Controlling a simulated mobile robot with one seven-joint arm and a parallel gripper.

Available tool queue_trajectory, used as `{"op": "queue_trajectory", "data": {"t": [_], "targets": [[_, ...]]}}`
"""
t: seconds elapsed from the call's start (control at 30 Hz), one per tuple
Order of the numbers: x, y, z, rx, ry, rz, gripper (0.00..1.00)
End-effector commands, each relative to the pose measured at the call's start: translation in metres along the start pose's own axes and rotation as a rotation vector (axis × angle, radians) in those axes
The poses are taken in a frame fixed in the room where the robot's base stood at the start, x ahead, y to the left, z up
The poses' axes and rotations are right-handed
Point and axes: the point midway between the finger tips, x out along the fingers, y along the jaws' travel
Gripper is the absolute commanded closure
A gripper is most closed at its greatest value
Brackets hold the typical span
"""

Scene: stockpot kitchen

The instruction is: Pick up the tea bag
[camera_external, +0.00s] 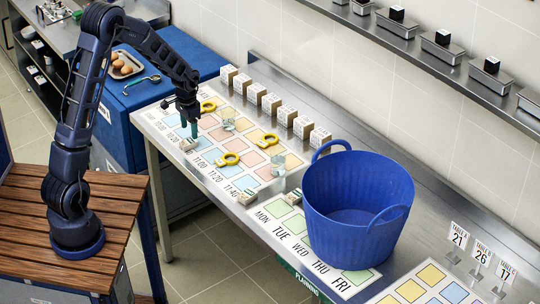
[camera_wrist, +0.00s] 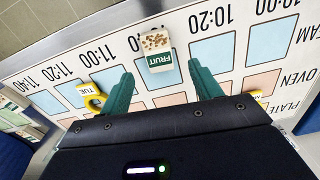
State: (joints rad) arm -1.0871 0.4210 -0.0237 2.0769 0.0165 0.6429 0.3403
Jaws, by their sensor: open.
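A small white packet with brown specks and a green "FRUIT" label, which looks like the tea bag (camera_wrist: 157,44), lies on the printed planning board in the wrist view. It also shows in the external view as a small light block (camera_external: 187,144) at the board's front edge. My gripper (camera_external: 190,133) is above the board, pointing down, just over the packet. In the wrist view my gripper (camera_wrist: 160,68) is open, with one green finger on each side of the packet's near end. The fingers look apart from it. Contact with the board cannot be told.
Yellow ring-shaped tags (camera_external: 227,159) lie on the board, with clear cups (camera_external: 228,124) among them. A row of small blocks (camera_external: 271,104) stands behind. Similar small packets (camera_external: 247,197) lie at the front edge. A big blue basket (camera_external: 357,205) stands to the right.

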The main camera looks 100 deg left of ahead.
Motion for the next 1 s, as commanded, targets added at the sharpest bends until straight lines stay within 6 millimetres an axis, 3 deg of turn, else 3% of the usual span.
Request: {"op": "queue_trajectory", "data": {"t": [0.33, 0.67, 0.9, 1.0], "targets": [[0.043, 0.001, 0.008, 0.0, -0.002, 0.001, 0.36], [0.049, 0.001, 0.008, 0.0, -0.001, 0.0, 0.36], [0.048, 0.001, 0.008, 0.0, -0.001, 0.0, 0.82], [0.048, 0.001, 0.008, 0.0, -0.001, 0.0, 0.84]]}}
